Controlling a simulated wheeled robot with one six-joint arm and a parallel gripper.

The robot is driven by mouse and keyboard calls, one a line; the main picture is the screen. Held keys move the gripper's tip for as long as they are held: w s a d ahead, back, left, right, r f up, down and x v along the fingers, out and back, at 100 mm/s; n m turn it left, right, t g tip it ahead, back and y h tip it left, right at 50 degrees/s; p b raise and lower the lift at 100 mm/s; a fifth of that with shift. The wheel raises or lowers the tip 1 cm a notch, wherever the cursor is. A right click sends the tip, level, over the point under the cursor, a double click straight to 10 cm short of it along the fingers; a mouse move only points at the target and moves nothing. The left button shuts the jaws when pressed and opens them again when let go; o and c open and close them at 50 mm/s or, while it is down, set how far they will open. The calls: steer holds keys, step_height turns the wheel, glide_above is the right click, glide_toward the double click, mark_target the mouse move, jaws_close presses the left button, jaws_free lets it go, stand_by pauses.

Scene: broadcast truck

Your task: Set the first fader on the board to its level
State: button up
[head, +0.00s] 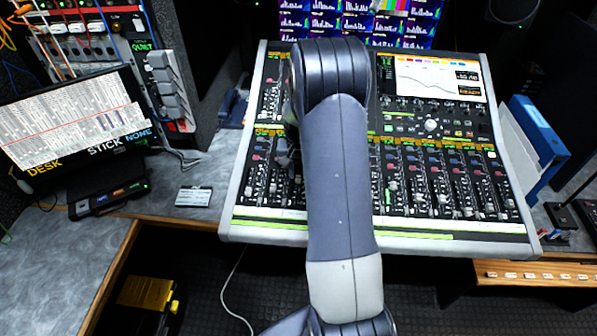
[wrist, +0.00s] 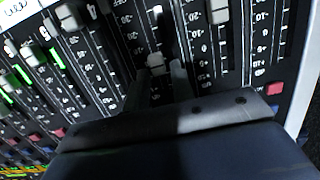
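The mixing board (head: 228,215) stands on the desk in the head view, with rows of faders and a lit screen. My arm crosses its middle and hides part of the fader row. My gripper (head: 284,152) is small and partly hidden left of the arm, above the board. In the wrist view my gripper (wrist: 161,72) has two dark fingers apart, with a pale fader cap (wrist: 156,60) between or just past their tips. I cannot tell whether either finger touches it. Other fader caps (wrist: 218,60) stand to both sides. I cannot tell which is the first fader.
A tilted monitor (head: 70,118) reading "DESK", "STICK" and "NONE" stands left of the board. A small card (head: 193,197) lies on the desk between them. Blue binders (head: 538,130) stand close to the board's right side. A wall of screens is behind.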

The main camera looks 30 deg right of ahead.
step_height(320, 180, up, 11)
steer(key=b, duration=0.1)
stand_by(0.6)
steer(key=shift+f, duration=0.25)
steer(key=p, duration=0.1)
glide_toward(297, 193)
steer(key=w+f, duration=0.1)
steer(key=f, duration=0.1)
steer(key=w+d+f, duration=0.1)
steer(key=f, duration=0.1)
steer(key=w+d+f, duration=0.1)
steer(key=f, duration=0.1)
steer(key=shift+w+d, duration=0.25)
steer(key=shift+w, duration=0.1)
steer(key=s+a, duration=0.2)
steer(key=s, duration=0.1)
steer(key=shift+s+a, duration=0.1)
steer(key=shift+s, duration=0.05)
steer(key=shift+s+a+f, duration=0.15)
steer(key=shift+s+a, duration=0.05)
steer(key=shift+s, duration=0.05)
steer(key=shift+w+d, duration=0.1)
